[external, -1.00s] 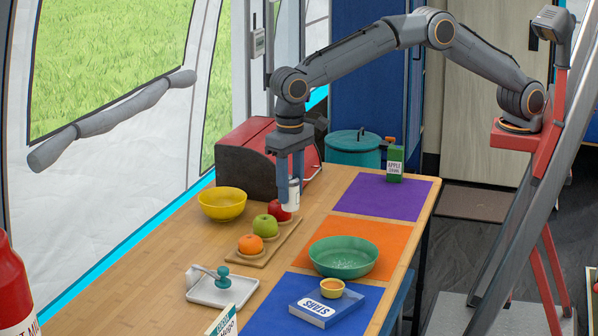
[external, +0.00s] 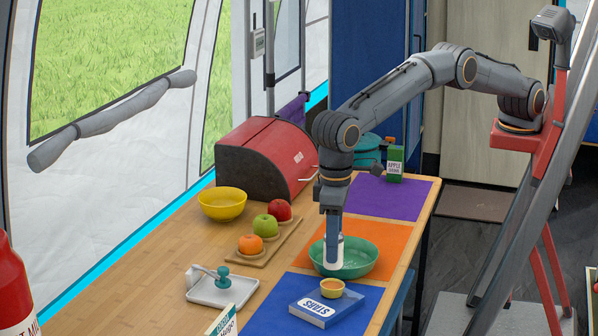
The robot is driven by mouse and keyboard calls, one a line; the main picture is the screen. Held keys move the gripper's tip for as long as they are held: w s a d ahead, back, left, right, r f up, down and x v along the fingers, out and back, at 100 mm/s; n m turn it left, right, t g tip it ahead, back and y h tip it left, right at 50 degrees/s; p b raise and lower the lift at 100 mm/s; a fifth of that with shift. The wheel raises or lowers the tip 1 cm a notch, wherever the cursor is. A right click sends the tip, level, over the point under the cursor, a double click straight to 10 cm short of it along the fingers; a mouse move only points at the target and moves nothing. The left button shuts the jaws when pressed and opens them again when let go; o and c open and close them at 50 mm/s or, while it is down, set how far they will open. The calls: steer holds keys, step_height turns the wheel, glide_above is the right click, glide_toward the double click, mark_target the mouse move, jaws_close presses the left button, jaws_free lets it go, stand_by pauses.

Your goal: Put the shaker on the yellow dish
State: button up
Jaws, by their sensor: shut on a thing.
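My gripper (external: 333,252) points down and is shut on the white shaker (external: 334,265), which is upright and partly hidden by the fingers. In the picture the shaker overlaps the green bowl (external: 365,262); its exact height is hard to tell. A small yellow dish (external: 331,294) sits on a blue book (external: 309,308), just below the shaker in the picture and apart from it. The dish has an orange-brown inside. A larger yellow bowl (external: 222,206) stands at the far left of the table, well away from my gripper.
A wooden board holds an orange (external: 250,244), a green apple (external: 264,225) and a red apple (external: 280,210). A white tray (external: 220,296) carries a teal-handled tool. A red bread box (external: 262,158), teal pot (external: 367,148) and juice carton (external: 394,165) stand behind. The purple mat (external: 400,200) is largely clear.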

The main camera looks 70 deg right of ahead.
mark_target(337, 266)
steer(key=shift+f+p, duration=0.4)
steer(key=shift+f, duration=1.85)
steer(key=shift+f, duration=0.1)
steer(key=o, duration=1.1)
